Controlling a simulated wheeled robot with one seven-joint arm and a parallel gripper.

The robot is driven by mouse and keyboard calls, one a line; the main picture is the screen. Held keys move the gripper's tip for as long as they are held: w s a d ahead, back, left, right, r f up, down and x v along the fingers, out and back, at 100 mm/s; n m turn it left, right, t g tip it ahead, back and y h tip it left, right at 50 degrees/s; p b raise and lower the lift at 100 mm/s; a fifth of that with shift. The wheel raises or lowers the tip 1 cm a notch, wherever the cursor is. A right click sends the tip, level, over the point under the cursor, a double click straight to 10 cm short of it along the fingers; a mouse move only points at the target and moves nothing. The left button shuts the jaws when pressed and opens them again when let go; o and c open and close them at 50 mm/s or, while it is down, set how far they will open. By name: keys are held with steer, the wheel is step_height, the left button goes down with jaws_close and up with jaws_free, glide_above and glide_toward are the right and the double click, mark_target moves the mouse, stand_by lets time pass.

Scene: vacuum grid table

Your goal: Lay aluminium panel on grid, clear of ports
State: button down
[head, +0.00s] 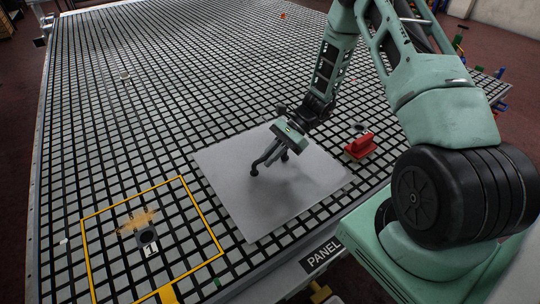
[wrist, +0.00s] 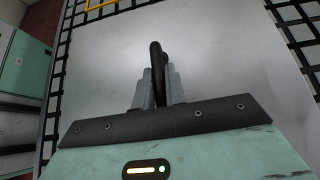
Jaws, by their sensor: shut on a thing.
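The aluminium panel (head: 235,190) is a flat grey sheet over the grid table (head: 110,110), near its front edge. I cannot tell whether it touches the grid or hovers just above it. My gripper (head: 277,150) is above the panel's middle, shut on a black handle with round feet (head: 254,170) that meet the panel. In the wrist view the dark handle (wrist: 157,60) stands between my grey fingers (wrist: 158,90), with the panel (wrist: 220,60) filling the background.
A tan smudge (head: 137,221) lies inside the yellow outline. A PANEL label (head: 323,253) is on the front edge. The grid behind is mostly clear.

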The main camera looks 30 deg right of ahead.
steer(key=c, duration=1.4)
jaws_free()
steer(key=shift+f, duration=0.1)
steer(key=shift+o, duration=0.2)
steer(key=shift+d, duration=0.1)
steer(key=b+v, duration=0.3)
steer(key=v, duration=1.4)
steer(key=shift+r, duration=0.25)
